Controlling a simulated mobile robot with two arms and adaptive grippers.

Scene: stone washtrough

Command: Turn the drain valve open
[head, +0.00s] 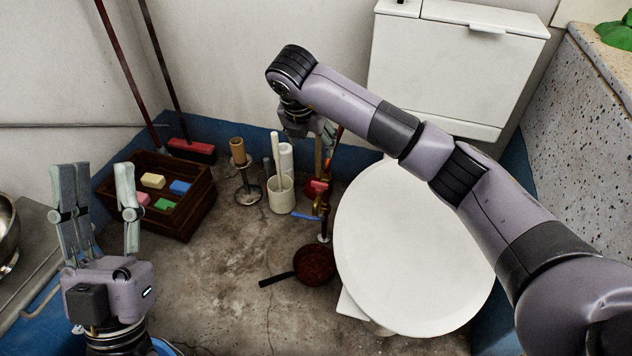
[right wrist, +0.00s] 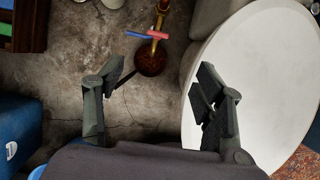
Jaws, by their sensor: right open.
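The drain valve (head: 323,203) is a thin brass upright standing by the white toilet, with a red and a blue handle part. In the right wrist view the valve (right wrist: 161,20) shows at the top, its handle (right wrist: 138,35) lying crosswise, blue on the left and red on the right. My right gripper (right wrist: 158,80) is open and empty, its fingers apart and pointing towards the valve without touching it. In the head view its fingers are partly hidden above the valve. My left gripper (head: 98,180) is open and empty, upright at the left, far from the valve.
A dark pan (head: 314,266) with rusty contents sits on the floor below the valve. A white toilet lid (head: 415,250) stands close on the right. A white pot (head: 281,197), a candle holder (head: 248,190) and a wooden crate (head: 185,222) with coloured blocks stand left.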

